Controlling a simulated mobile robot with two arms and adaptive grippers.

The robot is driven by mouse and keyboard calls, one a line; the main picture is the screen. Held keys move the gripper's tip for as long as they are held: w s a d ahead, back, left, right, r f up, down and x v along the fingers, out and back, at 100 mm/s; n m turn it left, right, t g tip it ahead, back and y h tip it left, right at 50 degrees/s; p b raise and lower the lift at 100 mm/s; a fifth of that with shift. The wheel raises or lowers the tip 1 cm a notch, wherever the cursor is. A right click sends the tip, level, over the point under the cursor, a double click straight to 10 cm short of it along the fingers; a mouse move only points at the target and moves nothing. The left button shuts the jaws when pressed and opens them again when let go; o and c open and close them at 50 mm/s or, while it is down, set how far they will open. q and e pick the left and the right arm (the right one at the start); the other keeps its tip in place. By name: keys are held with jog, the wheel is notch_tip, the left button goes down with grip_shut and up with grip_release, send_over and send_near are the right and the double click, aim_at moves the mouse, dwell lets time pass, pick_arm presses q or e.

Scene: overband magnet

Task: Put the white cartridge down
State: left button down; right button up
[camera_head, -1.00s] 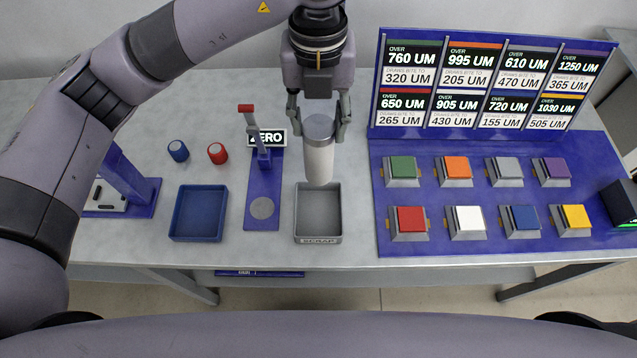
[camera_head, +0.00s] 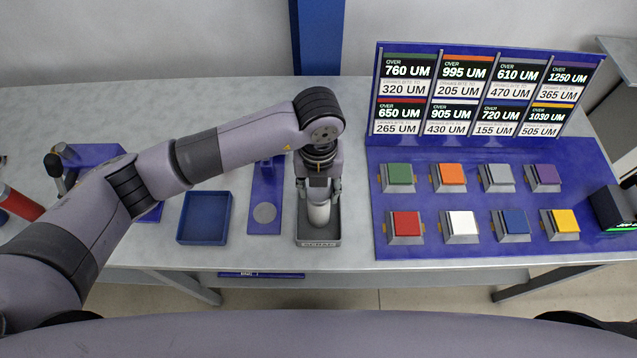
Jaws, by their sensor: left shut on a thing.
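The white cartridge (camera_head: 319,213) is a pale upright cylinder. My left gripper (camera_head: 319,195) points down and is shut on its upper part. The cartridge is over or inside the grey scrap tray (camera_head: 318,243), with its lower end within the tray's outline. I cannot tell whether its bottom touches the tray floor. My right gripper is not in the picture.
A blue empty tray (camera_head: 205,218) stands left of the scrap tray, with a blue stand base (camera_head: 265,215) between them. At right is a blue panel (camera_head: 470,250) with several coloured buttons and an upright sign board (camera_head: 480,92). A black box (camera_head: 612,208) stands far right.

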pick_arm(q)
jog(key=shift+f, duration=0.2)
jog(key=c, duration=1.4)
grip_release()
jog(key=o, duration=0.5)
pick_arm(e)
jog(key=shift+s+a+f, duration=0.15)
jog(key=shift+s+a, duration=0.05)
pick_arm(q)
jog(key=shift+r, duration=0.25)
notch_tip(320, 180, up, 12)
jog(key=b, duration=0.4)
jog(key=shift+f, duration=0.1)
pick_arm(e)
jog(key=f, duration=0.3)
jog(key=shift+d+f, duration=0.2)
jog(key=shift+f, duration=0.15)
